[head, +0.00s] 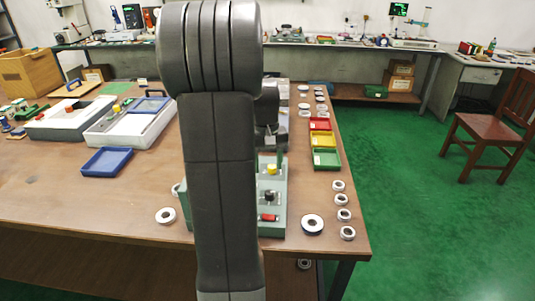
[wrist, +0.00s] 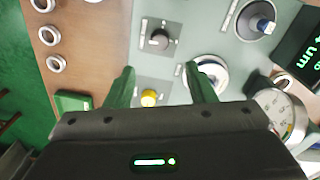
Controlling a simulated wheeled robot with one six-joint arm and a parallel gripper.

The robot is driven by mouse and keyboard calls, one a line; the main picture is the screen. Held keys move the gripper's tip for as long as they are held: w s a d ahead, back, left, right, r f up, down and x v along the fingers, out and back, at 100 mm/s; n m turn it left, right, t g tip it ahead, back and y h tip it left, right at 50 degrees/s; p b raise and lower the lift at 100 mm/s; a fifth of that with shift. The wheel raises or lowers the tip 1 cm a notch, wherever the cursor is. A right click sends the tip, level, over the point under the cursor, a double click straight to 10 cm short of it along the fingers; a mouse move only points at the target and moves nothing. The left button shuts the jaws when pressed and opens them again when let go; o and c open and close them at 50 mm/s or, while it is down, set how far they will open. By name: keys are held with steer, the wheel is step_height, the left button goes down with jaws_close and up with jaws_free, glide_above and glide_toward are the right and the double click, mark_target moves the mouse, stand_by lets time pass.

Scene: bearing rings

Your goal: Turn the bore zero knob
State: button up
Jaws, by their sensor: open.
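A grey-green instrument panel (wrist: 185,15) fills much of the wrist view. It carries a yellow knob (wrist: 149,97), a black knob (wrist: 160,40) on a dark plate, and a larger dark knob with a blue-white top (wrist: 262,25). The labels are too small to read, so I cannot tell which is the bore zero knob. My gripper (wrist: 160,69) is open over the panel, with the yellow knob showing between its green fingers. The head view also shows the yellow knob (head: 271,168) and the black knob (head: 268,196); my arm hides part of the panel.
A round dial gauge (wrist: 281,113) and a display with green digits (wrist: 302,60) stand right of my gripper in the wrist view. Metal rings (head: 312,224) lie along the table's right side. Red, yellow and green trays (head: 325,159) sit behind them.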

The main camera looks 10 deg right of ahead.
mark_target(269, 192)
steer(key=shift+r, duration=1.7)
steer(key=f, duration=1.4)
steer(key=shift+d, duration=0.2)
steer(key=shift+r, duration=0.15)
